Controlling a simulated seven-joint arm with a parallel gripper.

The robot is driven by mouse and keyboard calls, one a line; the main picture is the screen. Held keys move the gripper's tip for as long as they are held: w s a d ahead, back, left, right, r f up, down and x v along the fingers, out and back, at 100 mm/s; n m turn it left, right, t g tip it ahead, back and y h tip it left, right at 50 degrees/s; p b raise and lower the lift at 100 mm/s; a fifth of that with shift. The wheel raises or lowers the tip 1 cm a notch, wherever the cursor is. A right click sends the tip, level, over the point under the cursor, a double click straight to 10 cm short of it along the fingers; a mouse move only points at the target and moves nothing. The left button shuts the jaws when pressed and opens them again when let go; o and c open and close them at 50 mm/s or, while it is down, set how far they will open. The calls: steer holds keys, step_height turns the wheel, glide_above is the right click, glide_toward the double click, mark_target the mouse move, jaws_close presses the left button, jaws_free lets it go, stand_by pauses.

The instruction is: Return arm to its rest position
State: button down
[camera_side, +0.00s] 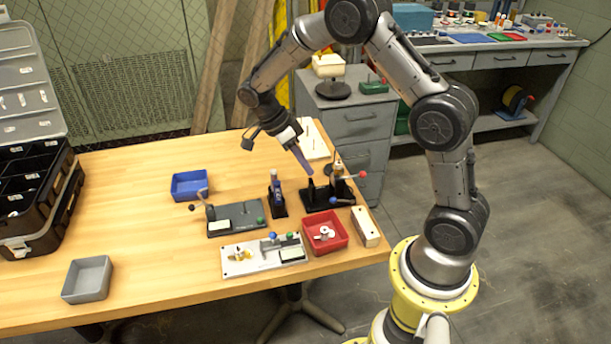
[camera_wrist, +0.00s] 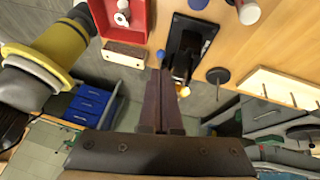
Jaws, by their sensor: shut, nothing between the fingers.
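My gripper (camera_side: 303,160) is shut and empty. It hangs in the air above the right part of the wooden table, pointing down and a little right, just above and left of a black fixture (camera_side: 318,193). In the wrist view its two fingers (camera_wrist: 164,88) lie together, with the black fixture (camera_wrist: 188,45) just beyond them. My arm reaches over the table from its yellow base at the right.
On the wooden table (camera_side: 140,200) stand a red bin (camera_side: 341,231), a blue bin (camera_side: 189,184), a grey bin (camera_side: 87,279), a dark plate fixture (camera_side: 236,218), a white plate fixture (camera_side: 262,257) and a pale block (camera_side: 366,227). A black toolbox (camera_side: 40,200) is at left.

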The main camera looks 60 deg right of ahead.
steer(key=s+a+r+n+t, duration=0.3)
steer(key=s+r, duration=0.1)
steer(key=r, duration=0.5)
steer(key=s+a+r+n+t, duration=0.3)
steer(key=s+r+t, duration=0.1)
steer(key=r, duration=0.5)
steer(key=s+a+n+t+y, duration=0.1)
steer(key=s+n, duration=0.4)
steer(key=n, duration=0.5)
steer(key=s+a+f+n+t+y, duration=0.1)
steer(key=s+a+n+t, duration=0.1)
steer(key=s+n, duration=0.3)
steer(key=a+n, duration=0.1)
steer(key=n, duration=0.3)
steer(key=shift+s+a+f+n+t+y, duration=0.15)
steer(key=shift+s+a+n+t+y, duration=0.05)
steer(key=shift+s+n+t+y, duration=0.2)
